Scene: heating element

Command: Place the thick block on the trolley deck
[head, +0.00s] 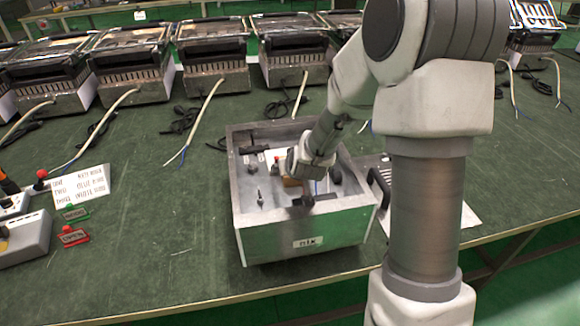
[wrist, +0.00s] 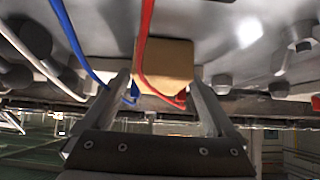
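The tan block (wrist: 165,60) is in the middle of the wrist view. It also shows partly in the head view (head: 292,182), low beside my gripper inside a grey metal box. My gripper (wrist: 161,84) has its two fingers apart, with the tips at the block's left and right edges. I cannot tell whether they press on it. In the head view my gripper (head: 305,185) reaches down into the box, and its fingers are mostly hidden. I cannot make out a trolley deck in either view.
The open grey box (head: 250,225) has a label and several small fittings inside. Red, blue and white wires (wrist: 145,50) hang close before the wrist camera. Heater-like units (head: 215,65) line the back. A switch box (head: 25,238) stands at left.

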